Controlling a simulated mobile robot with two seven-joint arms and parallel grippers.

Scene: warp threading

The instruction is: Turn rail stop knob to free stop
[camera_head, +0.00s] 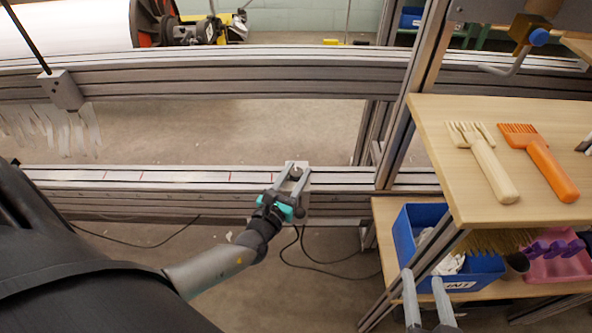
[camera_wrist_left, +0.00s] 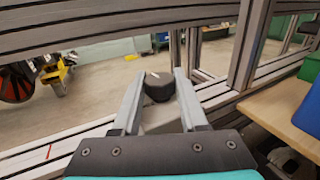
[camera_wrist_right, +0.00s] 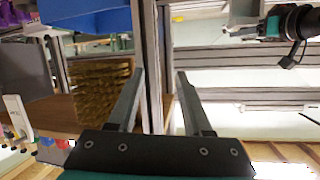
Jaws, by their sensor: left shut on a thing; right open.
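The rail stop knob (camera_wrist_left: 158,86) is dark and rounded, with a small white mark on top. It stands on a light stop block (camera_head: 304,181) on the lower metal rail (camera_head: 150,177). My left gripper (camera_head: 292,176) is at the block, its fingers on either side of the knob. In the left wrist view its two fingers (camera_wrist_left: 158,92) flank the knob and are shut on it. My right gripper (camera_head: 426,278) is open and empty at the lower right, in front of the blue bin (camera_head: 405,240). Its parted fingers also show in the right wrist view (camera_wrist_right: 160,90).
A wooden shelf (camera_head: 435,130) at the right carries a cream comb brush (camera_head: 485,165) and an orange one (camera_head: 540,160). A lower shelf holds the blue bin and a pink tray (camera_head: 553,268). An upright metal post (camera_head: 410,90) stands right of the knob. Black cables hang below the rail.

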